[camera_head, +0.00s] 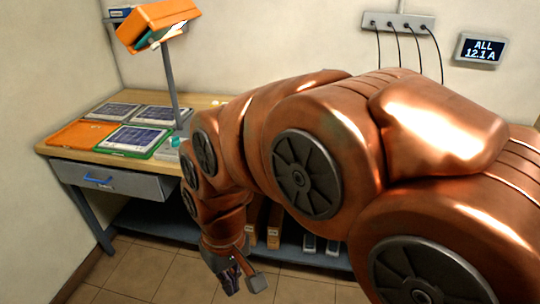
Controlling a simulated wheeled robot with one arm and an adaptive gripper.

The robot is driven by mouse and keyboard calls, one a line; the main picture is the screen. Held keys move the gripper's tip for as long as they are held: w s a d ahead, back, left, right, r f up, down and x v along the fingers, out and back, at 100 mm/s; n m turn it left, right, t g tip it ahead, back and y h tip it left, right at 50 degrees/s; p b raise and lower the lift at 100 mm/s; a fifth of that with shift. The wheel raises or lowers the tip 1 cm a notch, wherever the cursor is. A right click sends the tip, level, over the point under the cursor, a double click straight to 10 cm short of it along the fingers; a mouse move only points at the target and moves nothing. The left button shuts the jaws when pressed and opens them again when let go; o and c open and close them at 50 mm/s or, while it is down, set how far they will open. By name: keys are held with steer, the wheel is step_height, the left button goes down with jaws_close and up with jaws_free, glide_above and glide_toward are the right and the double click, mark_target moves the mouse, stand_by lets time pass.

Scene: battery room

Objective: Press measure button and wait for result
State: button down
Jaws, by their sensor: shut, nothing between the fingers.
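My gripper (241,284) hangs low in front of the workbench, at the end of my copper arm. It is shut and empty, pointing down, and touches nothing that I can see. A small wall display (482,50) at the upper right reads "ALL 12.1 A". A small pale device with a turquoise top (175,142) sits on the bench beside a green-edged panel (135,140); I cannot tell whether it is the measure button. My arm hides the right part of the bench.
The wooden workbench (68,147) holds several dark panels and an orange tray (80,134). A post carries an orange bin (158,22) above it. A drawer (115,182) has a blue handle. Boxes stand on the lower shelf. Cables hang from a wall strip (400,21). The tiled floor in front is clear.

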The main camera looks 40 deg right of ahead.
steer(key=w+d+r+m+t, duration=0.1)
steer(key=w+d+m+t, duration=0.1)
steer(key=w+d, duration=0.5)
steer(key=w+d+r+m+t, duration=0.1)
steer(key=w+d+m+t, duration=0.15)
steer(key=w, duration=0.85)
steer(key=w+d+r+m+t, duration=0.1)
steer(key=w+d+m+t, duration=0.1)
steer(key=w+d, duration=0.55)
steer(key=w+d+m+t+h, duration=0.1)
steer(key=w+d+m, duration=0.1)
steer(key=d, duration=1.1)
steer(key=w+d+m+t+h+b, duration=0.1)
steer(key=w+d, duration=0.4)
steer(key=d, duration=0.9)
steer(key=m+t+h, duration=0.1)
steer(key=m, duration=0.1)
steer(key=shift+f+m+h, duration=0.2)
steer(key=shift+m+h, duration=0.1)
steer(key=shift+m, duration=0.05)
steer(key=shift+d, duration=0.1)
steer(key=shift+f, duration=0.2)
steer(key=shift+f+b, duration=2.8)
steer(key=shift+f, duration=1.45)
steer(key=shift+f, duration=0.1)
